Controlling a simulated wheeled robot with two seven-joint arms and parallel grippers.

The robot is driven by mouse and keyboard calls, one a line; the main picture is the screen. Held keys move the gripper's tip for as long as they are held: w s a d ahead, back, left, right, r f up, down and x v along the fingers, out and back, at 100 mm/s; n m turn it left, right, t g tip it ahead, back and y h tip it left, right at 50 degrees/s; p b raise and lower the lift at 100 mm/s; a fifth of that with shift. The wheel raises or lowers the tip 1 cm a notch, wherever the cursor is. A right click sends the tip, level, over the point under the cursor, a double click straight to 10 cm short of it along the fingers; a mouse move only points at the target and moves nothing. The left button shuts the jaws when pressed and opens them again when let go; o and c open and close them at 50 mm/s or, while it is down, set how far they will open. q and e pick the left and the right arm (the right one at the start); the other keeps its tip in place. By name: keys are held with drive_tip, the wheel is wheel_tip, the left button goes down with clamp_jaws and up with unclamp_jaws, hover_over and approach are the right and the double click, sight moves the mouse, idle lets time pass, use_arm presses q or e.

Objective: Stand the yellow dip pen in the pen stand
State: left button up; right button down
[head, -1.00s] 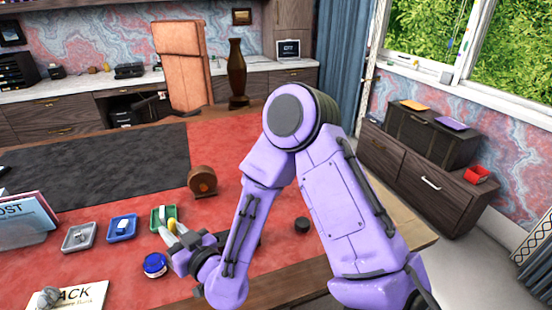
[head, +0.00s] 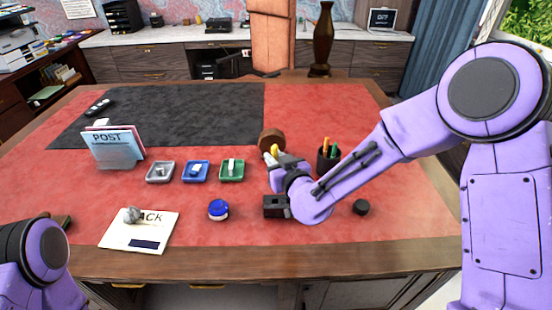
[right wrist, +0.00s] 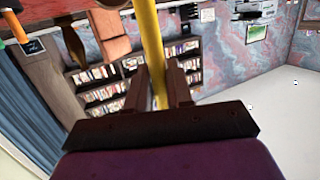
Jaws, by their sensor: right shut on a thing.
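The yellow dip pen (right wrist: 150,50) runs upright between the two dark fingers of my right gripper (right wrist: 160,88) in the right wrist view. In the head view a short yellow part of the pen (head: 274,150) shows at my right gripper (head: 272,158), which is shut on it above the desk, right of the green tray. A dark cup (head: 322,164) holding orange and green pens stands just right of this gripper, partly behind my right arm. It looks like the pen stand. The pen's lower end is hidden. My left gripper is out of view.
A brown round object (head: 271,138) stands behind the right gripper. Green (head: 232,180), blue (head: 196,180) and grey (head: 160,180) trays lie left. A blue jar (head: 218,210), a dark block (head: 276,206) and a black puck (head: 361,207) sit nearer. Red desk surface is clear at right.

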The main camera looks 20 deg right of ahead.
drive_tip(key=shift+s+a+f, duration=0.1)
drive_tip(key=shift+s+f, duration=0.05)
drive_tip(key=shift+f+b, duration=0.4)
drive_tip(key=shift+b, duration=0.05)
drive_tip(key=shift+f+b, duration=1.9)
drive_tip(key=shift+f, duration=0.4)
drive_tip(key=shift+f+b, duration=2)
drive_tip(key=shift+f, duration=0.55)
drive_tip(key=c, duration=0.9)
unclamp_jaws()
